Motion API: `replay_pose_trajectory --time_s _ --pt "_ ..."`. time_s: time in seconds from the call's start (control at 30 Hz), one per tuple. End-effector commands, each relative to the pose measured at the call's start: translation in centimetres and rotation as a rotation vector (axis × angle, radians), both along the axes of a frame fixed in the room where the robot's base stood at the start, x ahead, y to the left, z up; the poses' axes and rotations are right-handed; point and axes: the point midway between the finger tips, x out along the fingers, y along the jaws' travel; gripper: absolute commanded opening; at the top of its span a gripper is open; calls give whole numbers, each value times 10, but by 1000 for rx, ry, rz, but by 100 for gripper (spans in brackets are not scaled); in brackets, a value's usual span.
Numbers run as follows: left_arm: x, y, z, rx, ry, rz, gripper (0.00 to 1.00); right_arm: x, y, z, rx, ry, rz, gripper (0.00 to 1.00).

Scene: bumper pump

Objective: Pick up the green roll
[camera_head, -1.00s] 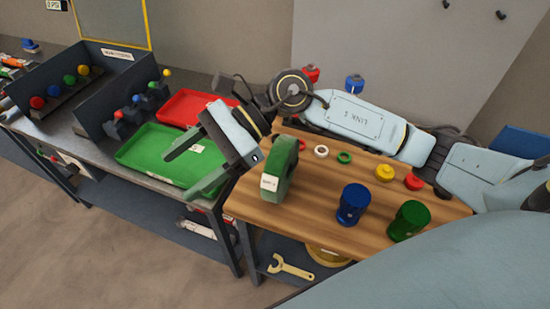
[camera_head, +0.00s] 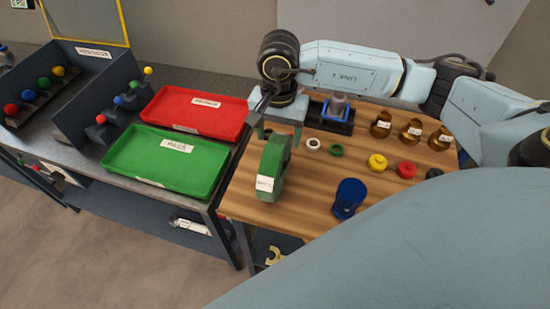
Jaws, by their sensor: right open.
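The green roll (camera_head: 273,170) stands upright on its edge near the left edge of the wooden table top, with a white label on its side. My right gripper (camera_head: 279,138) comes in from the right, with its fingers pointing down. In the picture it is just above the top of the roll, open. The roll hides part of the space between the fingers, so I cannot tell whether they touch or straddle it. My left gripper is not in view.
Green (camera_head: 167,159) and red (camera_head: 196,113) trays lie on the bench at left.

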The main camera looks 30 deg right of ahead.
Motion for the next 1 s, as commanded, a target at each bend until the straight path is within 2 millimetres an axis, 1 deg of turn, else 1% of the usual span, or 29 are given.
replay_pose_trajectory --time_s 0.17,0.37,0.4,0.5,0.6,0.77,0.87,1.0 --pt "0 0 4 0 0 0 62 0 2 -12 2 1 1 65" --pt "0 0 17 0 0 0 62 1 8 -39 3 5 1 65" --pt "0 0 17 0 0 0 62 1 7 -45 2 4 0 65" --pt "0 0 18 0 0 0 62 1 7 -56 2 3 -1 65" --pt "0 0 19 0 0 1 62 2 7 -60 3 0 0 65" --pt "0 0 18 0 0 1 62 2 7 -60 2 -1 0 65" --pt "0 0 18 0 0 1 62 2 7 -60 2 -1 0 55" --pt "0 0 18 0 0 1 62 2 7 -59 2 -1 0 37"
